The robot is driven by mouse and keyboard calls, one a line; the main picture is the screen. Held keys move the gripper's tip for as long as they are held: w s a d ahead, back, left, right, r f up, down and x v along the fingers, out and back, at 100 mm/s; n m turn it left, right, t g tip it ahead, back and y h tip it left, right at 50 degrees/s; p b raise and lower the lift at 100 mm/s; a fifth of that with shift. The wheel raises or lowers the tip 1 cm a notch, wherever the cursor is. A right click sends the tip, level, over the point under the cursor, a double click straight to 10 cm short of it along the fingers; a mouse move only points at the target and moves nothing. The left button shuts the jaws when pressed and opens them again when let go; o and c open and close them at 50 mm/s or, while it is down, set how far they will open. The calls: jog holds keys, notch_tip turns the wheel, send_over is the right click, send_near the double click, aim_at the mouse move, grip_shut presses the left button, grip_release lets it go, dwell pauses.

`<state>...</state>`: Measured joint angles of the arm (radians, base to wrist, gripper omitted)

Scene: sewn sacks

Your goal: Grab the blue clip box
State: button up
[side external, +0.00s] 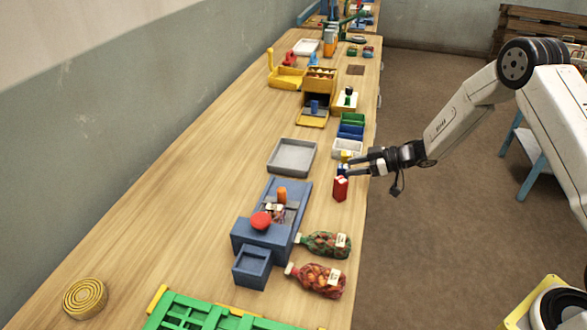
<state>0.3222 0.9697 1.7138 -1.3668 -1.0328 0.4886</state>
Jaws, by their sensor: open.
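A small blue open box (351,131), which looks like the blue clip box, stands near the table's right edge. It sits in a row between a green box (353,119) and a white box (347,147). My gripper (350,165) is open and reaches in from the right over the table edge. It is on the near side of the white box, with the white box between it and the blue box. A red carton (340,188) stands just below the fingers in the picture. No object shows clearly between the fingers. Any contents of the blue box are too small to tell.
A grey tray (292,157) lies left of the boxes. A blue machine (255,236) with a red knob and two filled bottles (326,244) (320,279) are nearer the camera. The table's left side is mostly clear.

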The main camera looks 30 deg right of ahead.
jog(key=shift+x, duration=2.6)
jog(key=shift+f, duration=0.1)
jog(key=shift+c, duration=0.2)
grip_shut()
